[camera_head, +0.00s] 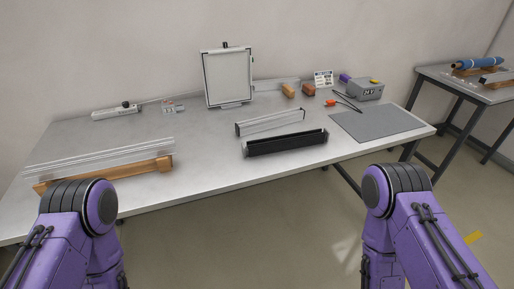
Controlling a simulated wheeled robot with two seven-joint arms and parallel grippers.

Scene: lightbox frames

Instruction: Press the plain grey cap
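I cannot pick out a plain grey cap for certain at this size. A grey box (367,92) with dark lettering stands at the back right of the table, with a small yellow part on its top right and a purple piece at its left. A white upright frame (228,79) with a dark rim stands at the back middle, a small black part on its top edge. A long white bar (115,112) with a small dark part on it lies at the back left. Both my purple arms show at the bottom, but neither gripper is in view.
On the white table (200,160) lie clear strips on a wooden block (155,166), a silver channel (270,121), a black channel (285,143), a grey mat (378,123) and a red-tipped cable tool (331,101). A second table (470,86) holds a blue roll. The front middle is clear.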

